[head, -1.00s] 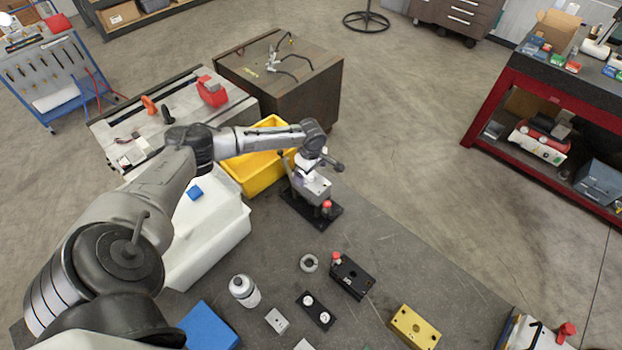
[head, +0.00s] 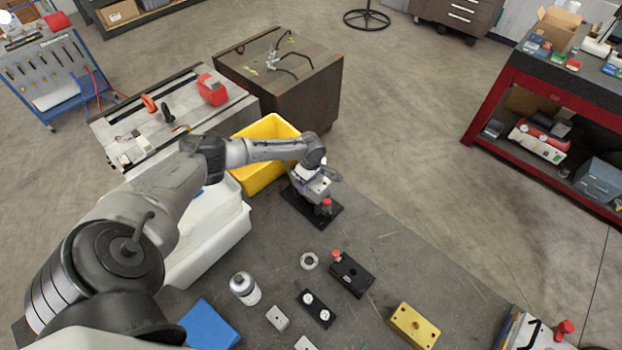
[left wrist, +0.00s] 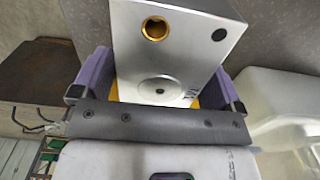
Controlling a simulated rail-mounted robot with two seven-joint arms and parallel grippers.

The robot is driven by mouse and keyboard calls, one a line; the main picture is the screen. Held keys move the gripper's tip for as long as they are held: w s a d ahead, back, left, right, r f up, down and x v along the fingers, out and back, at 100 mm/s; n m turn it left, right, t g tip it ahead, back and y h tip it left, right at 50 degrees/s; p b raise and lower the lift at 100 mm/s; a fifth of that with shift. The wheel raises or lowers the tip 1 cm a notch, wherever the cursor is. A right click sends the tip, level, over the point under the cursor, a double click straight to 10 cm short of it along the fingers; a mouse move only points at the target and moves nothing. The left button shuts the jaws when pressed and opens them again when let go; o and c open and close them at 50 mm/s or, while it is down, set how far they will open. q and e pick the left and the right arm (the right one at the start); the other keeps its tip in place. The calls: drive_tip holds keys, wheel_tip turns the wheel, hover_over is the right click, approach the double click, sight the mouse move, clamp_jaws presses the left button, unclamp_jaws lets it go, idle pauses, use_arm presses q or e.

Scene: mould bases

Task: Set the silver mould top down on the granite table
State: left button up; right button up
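The silver mould top (left wrist: 165,50) is a pale metal block with a brass-lined hole, a dark round hole and a shallow ring. In the head view the silver block (head: 318,188) sits over a black base plate with a red knob, at the far edge of the dark granite table (head: 400,262). My left gripper (head: 322,172) is at the block. In the left wrist view its two purple fingers stand on either side of the block, with thin yellow slits beside it near the palm. My right gripper is not in view.
A yellow bin (head: 248,180) and a white tub (head: 215,235) stand left of the block. The table right of the block is clear.

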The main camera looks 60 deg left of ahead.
use_arm(q)
drive_tip(key=c, duration=1.3)
drive_tip(key=shift+r, duration=0.1)
drive_tip(key=shift+c, duration=0.2)
drive_tip(key=shift+r, duration=0.15)
drive_tip(key=shift+r+p, duration=0.1)
drive_tip(key=shift+p, duration=0.25)
drive_tip(key=shift+r+p, duration=1.25)
drive_tip(key=shift+p, duration=0.3)
drive_tip(key=shift+r+p, duration=0.45)
drive_tip(key=shift+p, duration=0.1)
